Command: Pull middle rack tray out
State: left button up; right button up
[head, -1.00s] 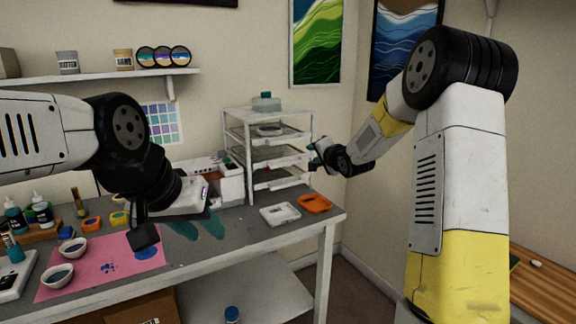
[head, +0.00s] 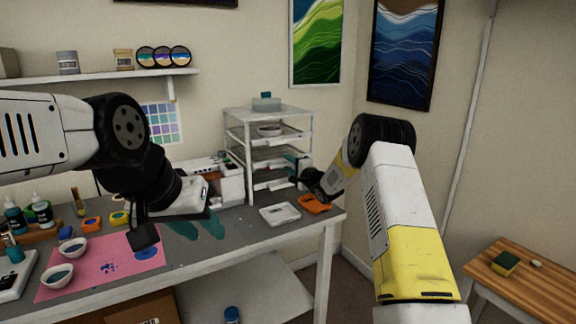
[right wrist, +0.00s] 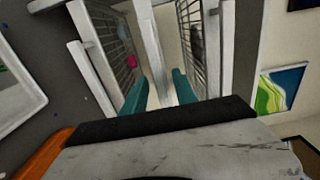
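A white wire rack (head: 248,160) stands at the back right of the workbench, with several levels of mesh trays. The middle tray (head: 262,153) appears to be pushed in, its right front partly hidden by my right gripper. My right gripper (head: 294,167) is close in front of the rack at about the middle to lower tray height. In the right wrist view its teal fingers (right wrist: 160,92) are apart, with a white bar (right wrist: 150,50) reaching between them. Contact with it cannot be told.
A white shallow tray (head: 280,214) and an orange tray (head: 314,204) lie in front of the rack. Left are a pink mat (head: 100,268) and small bowls (head: 58,276). A wooden table (head: 530,285) is at the right.

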jog(key=shift+w+a, duration=0.15)
jog(key=shift+w, duration=0.1)
grip_shut()
dwell(1.4)
